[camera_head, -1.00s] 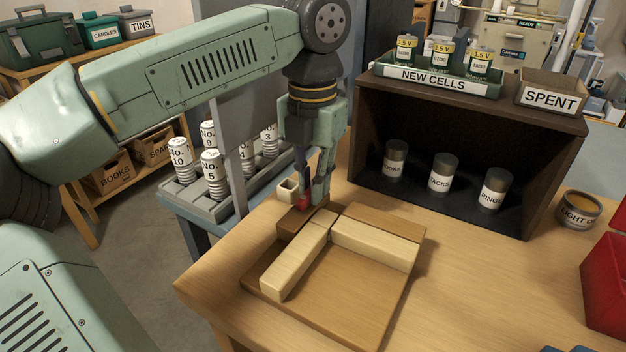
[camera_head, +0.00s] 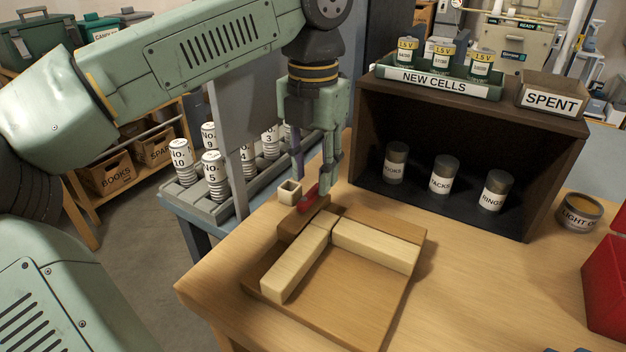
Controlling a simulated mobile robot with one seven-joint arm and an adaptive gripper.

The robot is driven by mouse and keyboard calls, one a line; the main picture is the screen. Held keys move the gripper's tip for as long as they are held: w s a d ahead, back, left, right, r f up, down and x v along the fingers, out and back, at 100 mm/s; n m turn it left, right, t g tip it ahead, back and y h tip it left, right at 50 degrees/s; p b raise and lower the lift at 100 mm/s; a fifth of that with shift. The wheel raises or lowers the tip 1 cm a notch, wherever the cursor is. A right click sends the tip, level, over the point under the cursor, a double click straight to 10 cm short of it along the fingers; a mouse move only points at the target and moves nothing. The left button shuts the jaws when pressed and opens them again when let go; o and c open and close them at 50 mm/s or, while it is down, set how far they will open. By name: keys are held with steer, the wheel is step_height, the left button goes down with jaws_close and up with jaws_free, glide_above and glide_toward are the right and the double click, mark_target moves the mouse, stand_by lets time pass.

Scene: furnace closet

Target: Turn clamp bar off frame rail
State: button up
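A small red bar (camera_head: 308,202), which looks like the clamp bar, lies diagonally on a brown wooden block (camera_head: 290,232) at the back left of the work board (camera_head: 345,305). One pale frame rail (camera_head: 292,264) runs from this block toward the front left. Another pale rail (camera_head: 374,246) runs to the right. The red bar appears clear of the tops of both pale rails. My gripper (camera_head: 313,182) points down just above the red bar. Its fingers are apart, with nothing visible held between them. The bar's pivot is too small to make out.
A small pale square cup (camera_head: 289,191) stands close behind the block. A dark open cabinet (camera_head: 460,125) with several jars stands at the back right. A tin (camera_head: 580,211) and a red box (camera_head: 606,285) are at the right. The bench front is clear.

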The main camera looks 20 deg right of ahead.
mark_target(313, 189)
step_height(313, 189, up, 9)
stand_by(0.3)
